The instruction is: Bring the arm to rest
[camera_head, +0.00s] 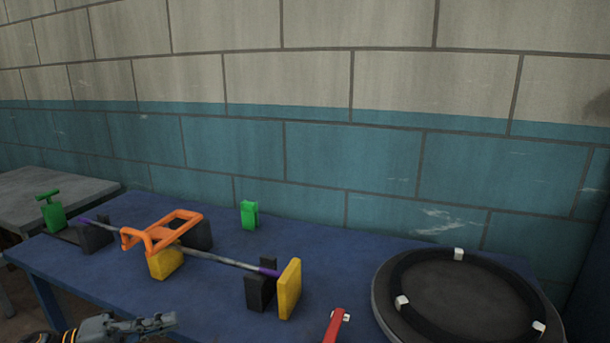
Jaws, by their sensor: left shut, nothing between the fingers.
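My left gripper (160,322) shows at the lower left edge of the picture, in front of the blue table (330,240). It is shut and empty, its fingers pointing right, apart from the things on the table. My right gripper is not in view. An orange frame (160,233) sits over a thin grey rod (215,259) with purple sections near both ends. Black blocks (259,291) stand along the rod. A yellow block (165,263) is below the orange frame, and a yellow plate (289,288) stands at the rod's right end.
A green piece with a T-shaped top (52,212) stands at the left, and a small green piece (249,214) stands behind the rod. A round black disc (460,290) with white blocks is at the right. A red bar (335,325) shows at the bottom. A tiled wall rises behind.

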